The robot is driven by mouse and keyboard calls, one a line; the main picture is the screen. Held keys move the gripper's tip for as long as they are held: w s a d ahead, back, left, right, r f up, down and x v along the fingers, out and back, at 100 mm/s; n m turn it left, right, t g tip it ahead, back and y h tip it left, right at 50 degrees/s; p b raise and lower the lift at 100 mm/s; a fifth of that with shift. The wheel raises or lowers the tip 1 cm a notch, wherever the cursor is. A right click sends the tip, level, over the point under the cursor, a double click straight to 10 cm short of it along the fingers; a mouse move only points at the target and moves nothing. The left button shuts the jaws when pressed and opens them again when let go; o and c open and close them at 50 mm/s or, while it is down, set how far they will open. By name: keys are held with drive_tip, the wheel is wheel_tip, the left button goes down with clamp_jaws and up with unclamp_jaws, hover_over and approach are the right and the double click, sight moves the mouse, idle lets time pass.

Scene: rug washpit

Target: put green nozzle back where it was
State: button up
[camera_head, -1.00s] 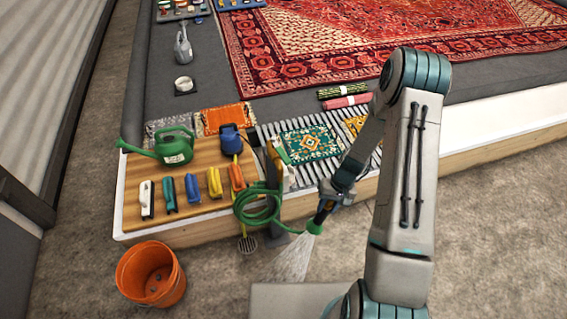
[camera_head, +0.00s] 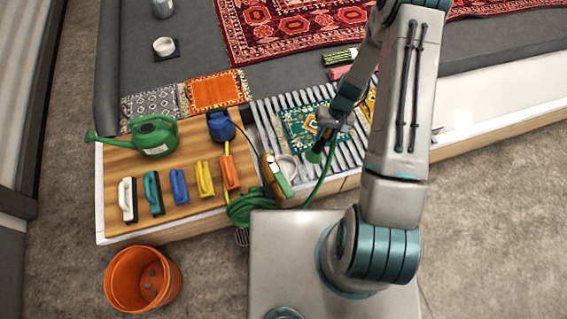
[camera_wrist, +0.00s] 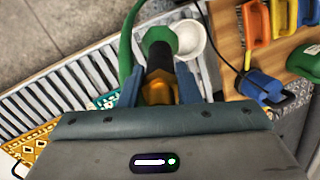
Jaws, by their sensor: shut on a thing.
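My gripper (camera_head: 324,139) is shut on the green nozzle (camera_head: 313,156), above the slatted grate. In the wrist view my gripper (camera_wrist: 158,92) grips the dark and orange body of the nozzle (camera_wrist: 159,40), whose green head points away from the jaws. No water shows at its head. The green hose (camera_head: 322,184) runs from it down to a coil by the platform edge. A round white cup or ring (camera_head: 288,166) is just left of the nozzle head; in the wrist view the white ring (camera_wrist: 190,40) appears right beside it. I cannot tell their height difference.
An orange bucket (camera_head: 142,280) stands on the floor. Small rugs (camera_head: 215,91) lie behind the board. A tan and green item (camera_head: 276,178) stands close to the ring.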

drive_tip(key=w+a+f+n+t+h+b, duration=0.1)
drive_tip(key=w+a+f+n+b, duration=0.25)
drive_tip(key=b, duration=0.55)
drive_tip(key=w+a+f+t+h+b, duration=0.1)
drive_tip(key=w+a+f+h+b, duration=0.1)
drive_tip(key=w+a+b, duration=0.4)
drive_tip(key=s+a+f+b, duration=0.4)
drive_tip(key=s+f, duration=0.4)
drive_tip(key=f, duration=0.2)
drive_tip(key=shift+s+f+b, duration=0.25)
drive_tip(key=shift+b, duration=0.6)
drive_tip(key=shift+a, duration=0.1)
drive_tip(key=shift+f, duration=0.2)
drive_tip(key=o, duration=1)
